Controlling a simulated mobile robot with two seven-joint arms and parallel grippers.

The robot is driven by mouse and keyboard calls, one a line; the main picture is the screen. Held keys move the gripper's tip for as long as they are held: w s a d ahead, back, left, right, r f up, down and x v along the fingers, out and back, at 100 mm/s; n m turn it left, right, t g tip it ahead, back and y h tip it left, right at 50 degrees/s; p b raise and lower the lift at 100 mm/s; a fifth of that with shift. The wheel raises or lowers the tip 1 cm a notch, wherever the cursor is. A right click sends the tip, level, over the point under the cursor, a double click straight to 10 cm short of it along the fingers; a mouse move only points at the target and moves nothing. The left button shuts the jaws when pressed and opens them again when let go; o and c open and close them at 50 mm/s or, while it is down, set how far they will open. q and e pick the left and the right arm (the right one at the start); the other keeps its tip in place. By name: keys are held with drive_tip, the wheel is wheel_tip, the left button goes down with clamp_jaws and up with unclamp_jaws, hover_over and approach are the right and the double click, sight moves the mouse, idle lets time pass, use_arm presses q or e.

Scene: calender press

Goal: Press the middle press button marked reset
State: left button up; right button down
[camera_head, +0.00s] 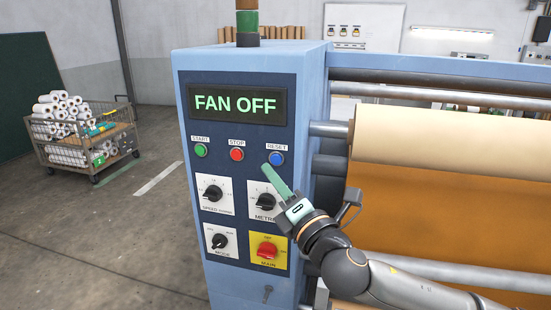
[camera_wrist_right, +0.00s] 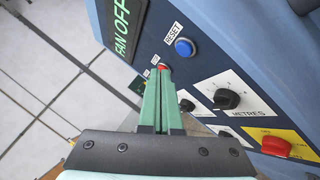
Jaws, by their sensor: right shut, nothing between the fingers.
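The blue reset button (camera_head: 276,158) sits under a RESET label on the press's dark control panel (camera_head: 195,112), at the right end of the button row. It also shows in the wrist view (camera_wrist_right: 184,47), uncovered. My right gripper (camera_head: 267,168) is shut and empty. Its pale green fingertips show just below and left of the blue button in the head view. In the wrist view the closed fingers (camera_wrist_right: 164,74) point towards the panel, with the tips overlapping the red button's lower part. I cannot tell how far the tips are from the panel. My left gripper is out of view.
The green start button (camera_head: 201,150) and red stop button (camera_head: 237,154) lie left of reset. Black knobs (camera_head: 213,193) and a red main switch (camera_head: 267,249) on yellow sit below. The display (camera_head: 238,104) reads FAN OFF. A paper roll (camera_head: 450,140) lies to the right.

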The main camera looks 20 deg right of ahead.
drive_tip(key=shift+s+a, duration=0.75)
drive_tip(key=shift+s, duration=0.35)
drive_tip(key=shift+f, duration=0.1)
drive_tip(key=s+a+f+m+g, duration=0.15)
drive_tip(key=f+m, duration=0.25)
drive_tip(key=f, duration=0.5)
drive_tip(key=s+f+m+g, duration=0.2)
drive_tip(key=f+m+g, duration=0.15)
drive_tip(key=f, duration=0.55)
drive_tip(key=s+f+m+g, duration=0.1)
drive_tip(key=f+m, duration=0.4)
drive_tip(key=f, duration=0.4)
drive_tip(key=s+d+f+m+g, duration=0.1)
drive_tip(key=s+f+m+g, duration=0.1)
drive_tip(key=s+f+m, duration=0.4)
drive_tip(key=s+d+f+m+g+h, duration=0.1)
drive_tip(key=s+f+m, duration=0.5)
drive_tip(key=s+f, duration=0.6)
drive_tip(key=shift+s+d+f+g, duration=0.35)
drive_tip(key=shift+d+f+g, duration=0.05)
drive_tip(key=shift+f+g, duration=0.5)
